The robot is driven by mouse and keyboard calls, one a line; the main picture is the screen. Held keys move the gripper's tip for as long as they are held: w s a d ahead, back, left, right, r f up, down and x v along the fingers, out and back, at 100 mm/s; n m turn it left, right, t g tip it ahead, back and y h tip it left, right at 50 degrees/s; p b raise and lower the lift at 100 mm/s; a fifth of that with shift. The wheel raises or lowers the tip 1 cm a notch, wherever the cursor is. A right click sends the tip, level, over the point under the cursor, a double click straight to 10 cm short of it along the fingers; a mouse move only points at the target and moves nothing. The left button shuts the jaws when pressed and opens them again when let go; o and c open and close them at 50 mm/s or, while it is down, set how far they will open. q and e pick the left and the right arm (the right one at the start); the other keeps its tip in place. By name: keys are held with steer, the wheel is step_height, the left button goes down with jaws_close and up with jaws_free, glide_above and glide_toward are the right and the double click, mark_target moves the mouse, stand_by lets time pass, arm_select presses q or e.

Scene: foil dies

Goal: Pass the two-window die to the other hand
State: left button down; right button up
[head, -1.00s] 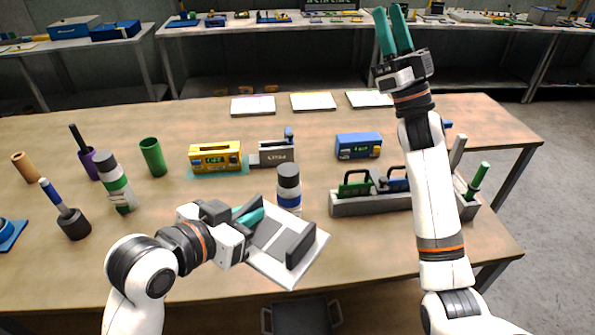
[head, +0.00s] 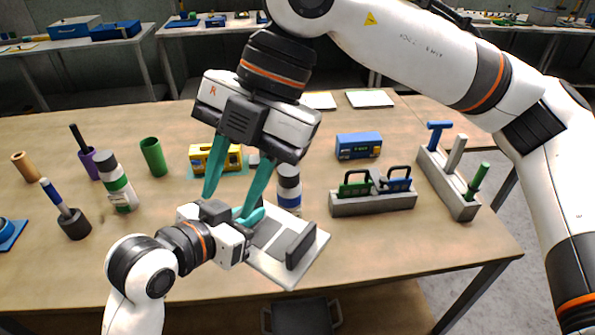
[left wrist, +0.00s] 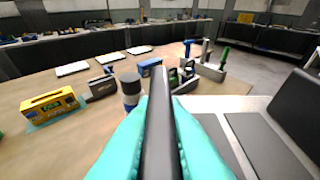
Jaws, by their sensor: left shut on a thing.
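My left gripper (head: 248,216) is low over the front of the table, at the left edge of a white board. In the left wrist view its teal fingers (left wrist: 158,130) are shut on a slim dark grey piece, which I take to be the two-window die (left wrist: 159,100). I see only its narrow edge, so its windows are hidden. In the head view I cannot make the die out. My right gripper (head: 230,200) points down just above the left gripper, its teal fingers spread apart. I see nothing held between them.
The white board (head: 310,262) carries grey plates and a dark upright block. A black-capped bottle (head: 289,188) stands behind it. A grey rack (head: 372,203) with green and blue handled pieces and a tool holder (head: 445,185) stand right. A yellow device (head: 203,160) sits behind the grippers.

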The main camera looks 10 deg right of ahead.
mark_target(298, 236)
arm_select(q)
steer(key=shift+d, duration=0.1)
arm_select(e)
steer(key=w+d+f+m+t+h, duration=0.2)
steer(key=w+d+m+t+h, duration=0.1)
steer(key=d+h, duration=0.3)
steer(key=shift+y, duration=0.6)
steer(key=f, duration=0.4)
steer(key=d+f, duration=0.1)
steer(key=f, duration=0.7)
steer(key=shift+d+f, duration=0.15)
jaws_close()
arm_select(q)
steer(key=c, duration=1.4)
jaws_free()
